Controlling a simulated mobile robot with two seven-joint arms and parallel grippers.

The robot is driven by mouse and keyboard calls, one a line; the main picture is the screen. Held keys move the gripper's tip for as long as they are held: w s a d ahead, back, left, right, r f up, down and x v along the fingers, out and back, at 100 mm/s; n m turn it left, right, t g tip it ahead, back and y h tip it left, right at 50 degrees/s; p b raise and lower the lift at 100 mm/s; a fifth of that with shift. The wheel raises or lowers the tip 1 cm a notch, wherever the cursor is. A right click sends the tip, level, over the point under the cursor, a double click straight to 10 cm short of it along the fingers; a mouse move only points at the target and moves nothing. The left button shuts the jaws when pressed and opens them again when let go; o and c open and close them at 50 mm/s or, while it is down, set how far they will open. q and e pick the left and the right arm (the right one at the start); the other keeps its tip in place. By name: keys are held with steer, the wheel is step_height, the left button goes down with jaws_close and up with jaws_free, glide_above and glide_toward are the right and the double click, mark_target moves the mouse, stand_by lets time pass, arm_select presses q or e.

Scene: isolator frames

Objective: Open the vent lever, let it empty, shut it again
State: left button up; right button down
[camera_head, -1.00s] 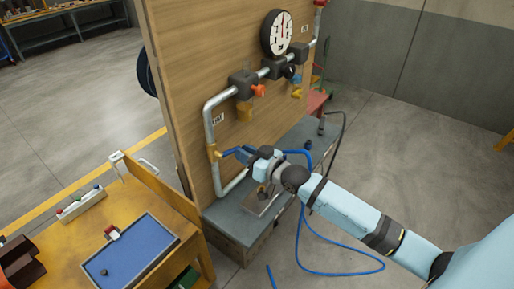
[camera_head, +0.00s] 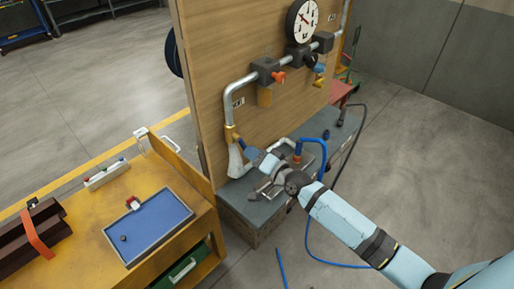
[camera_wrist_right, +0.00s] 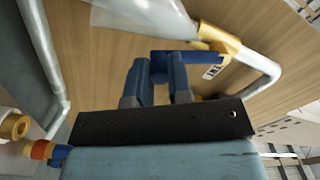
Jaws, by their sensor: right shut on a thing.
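The vent valve (camera_head: 231,134) is a yellow brass fitting at the lower end of the grey pipe on the wooden panel. Its blue vent lever (camera_wrist_right: 205,57) lies between my right fingertips in the right wrist view. My right gripper (camera_head: 256,157) is shut on this lever, and it also shows in the right wrist view (camera_wrist_right: 160,68). A pale, translucent plume (camera_head: 235,162) spreads downward from the valve outlet; it shows in the right wrist view too (camera_wrist_right: 145,14). The round gauge (camera_head: 302,20) has its needle tilted to the upper left. My left gripper is out of view.
An orange-handled valve (camera_head: 279,77) and a blue-handled valve (camera_head: 319,69) sit higher on the pipe. A grey bench (camera_head: 240,208) stands below the panel, with a blue hose (camera_head: 318,145). A yellow table (camera_head: 85,224) with a blue tray (camera_head: 150,228) stands at left.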

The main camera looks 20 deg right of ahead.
steer(key=shift+s+a+f+m+p, duration=0.2)
steer(key=shift+a+m, duration=0.4)
steer(key=shift+m, duration=0.45)
steer(key=shift+s+a+f+m+p, duration=0.1)
steer(key=shift+s+a+m+p, duration=0.15)
steer(key=shift+a+m, duration=0.55)
steer(key=shift+d+m, duration=0.2)
steer(key=shift+m, duration=0.15)
steer(key=c, duration=1.1)
jaws_free()
steer(key=shift+o, duration=0.2)
steer(key=shift+s, duration=0.1)
steer(key=b+v, duration=0.2)
steer(key=v, duration=1.1)
steer(key=shift+s, duration=0.35)
steer(key=shift+d, duration=0.15)
